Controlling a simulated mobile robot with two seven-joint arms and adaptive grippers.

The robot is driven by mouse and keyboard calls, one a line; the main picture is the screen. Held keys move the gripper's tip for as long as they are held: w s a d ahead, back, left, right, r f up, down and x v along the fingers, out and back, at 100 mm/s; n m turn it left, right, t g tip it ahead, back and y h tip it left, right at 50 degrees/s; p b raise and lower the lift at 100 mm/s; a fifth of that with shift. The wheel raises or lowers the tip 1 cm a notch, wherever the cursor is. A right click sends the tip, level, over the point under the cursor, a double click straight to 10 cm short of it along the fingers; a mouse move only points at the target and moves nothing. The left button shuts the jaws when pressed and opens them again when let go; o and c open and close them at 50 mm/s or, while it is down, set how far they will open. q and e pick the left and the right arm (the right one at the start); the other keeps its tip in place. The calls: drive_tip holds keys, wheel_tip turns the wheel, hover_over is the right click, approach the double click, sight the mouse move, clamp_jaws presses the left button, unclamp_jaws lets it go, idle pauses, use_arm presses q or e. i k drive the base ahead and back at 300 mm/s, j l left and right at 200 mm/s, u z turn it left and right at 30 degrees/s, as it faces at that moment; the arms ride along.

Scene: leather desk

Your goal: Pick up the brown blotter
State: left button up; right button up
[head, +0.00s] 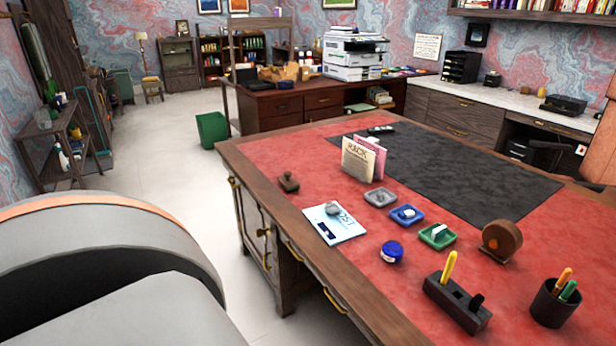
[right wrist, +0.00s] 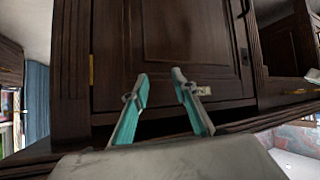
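A small dark brown piece with a knob on top (head: 288,182), which looks like the brown blotter, stands near the left edge of the desk's red leather top. My right gripper (right wrist: 161,88) shows only in the right wrist view, its two teal-lined fingers apart with nothing between them. It faces a dark wood cabinet door (right wrist: 185,40), and the blotter is not in that view. My left gripper is in neither view.
The wooden desk (head: 262,180) also holds a card holder (head: 358,160), a paper with a grey stone, small trays (head: 437,236), a blue round item (head: 391,252), a brown round dispenser (head: 502,240), a black pen block (head: 457,304) and a pen cup (head: 555,302).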

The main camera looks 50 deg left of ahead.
sight(286, 181)
drive_tip(key=j+z, duration=0.2)
drive_tip(key=j, duration=0.3)
drive_tip(key=j+z, duration=0.15)
drive_tip(key=j, duration=0.3)
drive_tip(key=k+j+z, duration=0.2)
drive_tip(key=j, duration=0.3)
drive_tip(key=j+z, duration=0.15)
drive_tip(key=j, duration=0.3)
drive_tip(key=k+j, duration=0.1)
drive_tip(key=j, duration=0.7)
drive_tip(key=k+j+z, duration=0.1)
drive_tip(key=j, duration=0.25)
drive_tip(key=k+j, duration=0.15)
drive_tip(key=j, duration=0.25)
drive_tip(key=k+j, duration=0.1)
drive_tip(key=j, duration=0.3)
